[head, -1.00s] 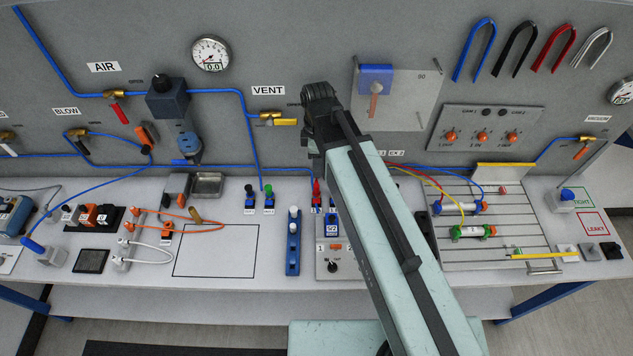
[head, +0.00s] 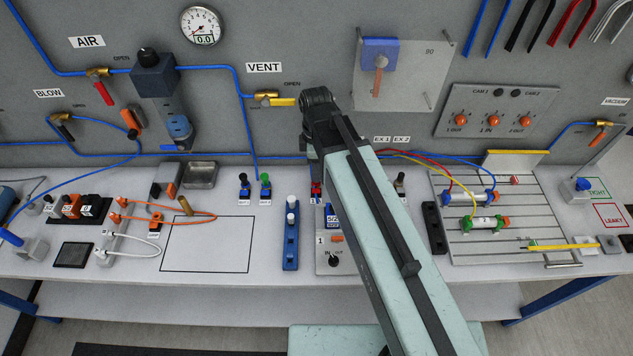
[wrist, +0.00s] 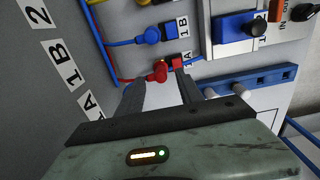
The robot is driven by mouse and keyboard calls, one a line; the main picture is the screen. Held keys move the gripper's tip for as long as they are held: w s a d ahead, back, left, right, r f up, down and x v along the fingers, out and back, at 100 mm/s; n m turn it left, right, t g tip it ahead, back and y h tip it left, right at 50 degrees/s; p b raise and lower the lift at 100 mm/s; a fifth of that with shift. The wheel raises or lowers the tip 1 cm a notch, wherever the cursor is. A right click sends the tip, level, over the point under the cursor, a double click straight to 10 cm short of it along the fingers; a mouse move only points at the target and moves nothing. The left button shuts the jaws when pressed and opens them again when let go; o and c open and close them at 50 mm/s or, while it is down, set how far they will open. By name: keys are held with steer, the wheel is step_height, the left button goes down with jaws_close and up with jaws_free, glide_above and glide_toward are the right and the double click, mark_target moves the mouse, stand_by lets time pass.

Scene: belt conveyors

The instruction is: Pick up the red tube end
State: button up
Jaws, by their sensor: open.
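The red tube end (wrist: 159,73) is a small red fitting on a red tube by the grey panel in the wrist view. It lies between or just beyond my fingertips. My gripper (wrist: 157,82) is open, with one dark finger on each side of it. I cannot tell whether either finger touches it. A red block (wrist: 167,60) with a label reading 1A is just behind it. In the head view my arm hides the gripper and most of this spot, leaving only a bit of red showing beside the arm.
A blue tube end (wrist: 151,36) is close above the red one in the wrist view. A blue rail (wrist: 250,82) is to the right.

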step_height(320, 180, down, 4)
steer(key=shift+r+b, duration=0.1)
steer(key=shift+b, duration=1.15)
steer(key=shift+r, duration=0.2)
jaws_close()
step_height(320, 180, up, 10)
steer(key=p, duration=1)
steer(key=shift+r+p, duration=0.15)
steer(key=shift+p, duration=0.15)
steer(key=shift+f, duration=0.3)
